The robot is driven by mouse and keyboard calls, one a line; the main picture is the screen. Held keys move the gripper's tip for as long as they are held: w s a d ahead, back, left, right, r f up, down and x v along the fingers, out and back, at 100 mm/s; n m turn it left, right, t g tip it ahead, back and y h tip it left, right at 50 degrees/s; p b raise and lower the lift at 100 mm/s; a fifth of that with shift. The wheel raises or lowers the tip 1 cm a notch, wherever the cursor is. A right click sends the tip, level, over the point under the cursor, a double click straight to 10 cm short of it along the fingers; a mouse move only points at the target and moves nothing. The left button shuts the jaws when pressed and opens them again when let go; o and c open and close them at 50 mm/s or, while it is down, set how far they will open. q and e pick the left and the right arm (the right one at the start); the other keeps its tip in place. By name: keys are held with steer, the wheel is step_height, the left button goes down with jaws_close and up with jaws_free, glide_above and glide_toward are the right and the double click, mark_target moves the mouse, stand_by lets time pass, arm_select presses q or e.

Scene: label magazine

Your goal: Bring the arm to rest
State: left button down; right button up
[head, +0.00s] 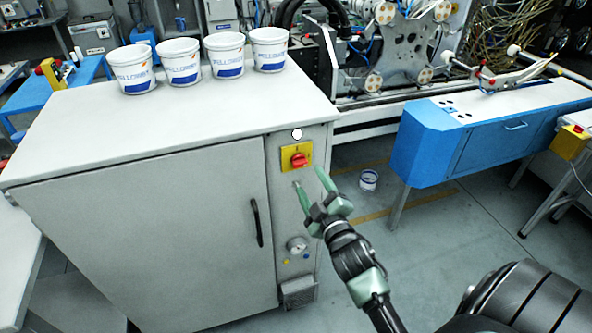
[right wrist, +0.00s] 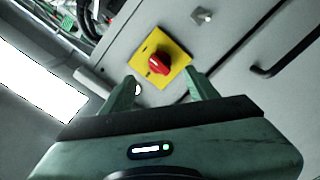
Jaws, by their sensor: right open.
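My right gripper (head: 309,184) is in front of the grey cabinet's control panel, just below the red rotary switch (head: 299,160) on its yellow plate. Its green fingers are spread apart with nothing between them. In the right wrist view the open fingers (right wrist: 160,90) point toward the red switch (right wrist: 159,64), which shows beyond the fingertips. I cannot tell the exact gap between fingertips and panel. My left gripper is not seen in either view.
The grey cabinet (head: 150,210) has several white buckets (head: 182,62) in a row on top and a black door handle (head: 256,222). A blue bench (head: 480,140) is further right, with open floor in front.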

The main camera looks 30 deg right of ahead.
steer(key=s+a+f+m+g+y, duration=0.1)
steer(key=s+a+f+g, duration=0.25)
steer(key=f, duration=0.85)
steer(key=s+a+f+m+g+y, duration=0.15)
steer(key=s+f, duration=0.25)
steer(key=f, duration=0.8)
steer(key=s+a+f+g+y, duration=0.1)
steer(key=s+a+f+g, duration=0.25)
steer(key=f, duration=0.85)
steer(key=s+a+f+g, duration=0.1)
steer(key=s+f+g, duration=0.1)
steer(key=s+f, duration=0.4)
steer(key=s+a+f+m+g, duration=0.1)
steer(key=s+f+g, duration=0.2)
steer(key=s+f, duration=0.4)
steer(key=s+a+f+m+g+b, duration=0.1)
steer(key=s+f, duration=0.5)
steer(key=s, duration=1.5)
steer(key=shift+a+f+g+y, duration=0.35)
steer(key=shift+a+g+y, duration=0.1)
steer(key=shift+g, duration=0.5)
steer(key=shift+m, duration=0.25)
